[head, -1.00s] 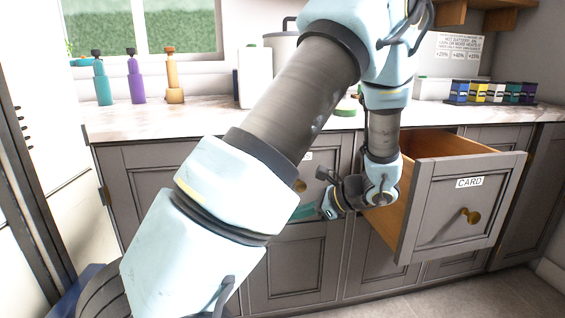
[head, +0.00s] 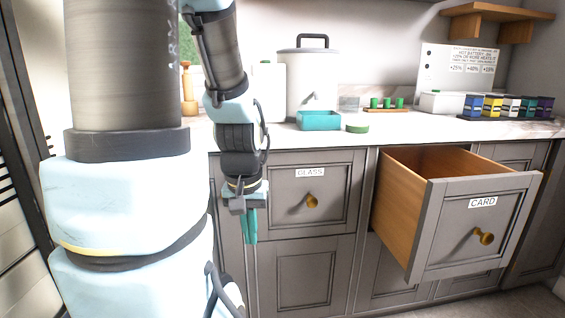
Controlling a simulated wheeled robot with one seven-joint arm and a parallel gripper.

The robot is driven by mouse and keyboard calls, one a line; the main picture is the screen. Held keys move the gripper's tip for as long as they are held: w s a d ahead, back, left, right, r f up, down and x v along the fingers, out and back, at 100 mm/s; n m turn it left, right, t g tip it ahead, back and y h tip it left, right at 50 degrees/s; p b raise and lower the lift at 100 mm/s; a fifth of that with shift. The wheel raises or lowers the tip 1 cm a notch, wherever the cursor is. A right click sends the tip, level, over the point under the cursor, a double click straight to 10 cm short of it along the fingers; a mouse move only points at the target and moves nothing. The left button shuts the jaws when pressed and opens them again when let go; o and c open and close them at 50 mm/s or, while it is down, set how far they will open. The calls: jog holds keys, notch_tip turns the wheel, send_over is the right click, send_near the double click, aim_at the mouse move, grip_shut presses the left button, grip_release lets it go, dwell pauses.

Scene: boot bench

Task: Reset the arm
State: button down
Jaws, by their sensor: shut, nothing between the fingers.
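My gripper (head: 250,240) hangs from my arm with its teal fingers pointing down. It is shut and empty, in front of the grey cabinet front, left of the GLASS drawer (head: 290,203). The fingers partly cover that cabinet front. My large upper arm links fill the left of the head view and hide much of the counter there.
The CARD drawer (head: 447,240) stands pulled out to the right. The GLASS drawer is closed.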

notch_tip(320, 180, up, 14)
jog(key=p, duration=1.3)
jog(key=shift+r, duration=0.2)
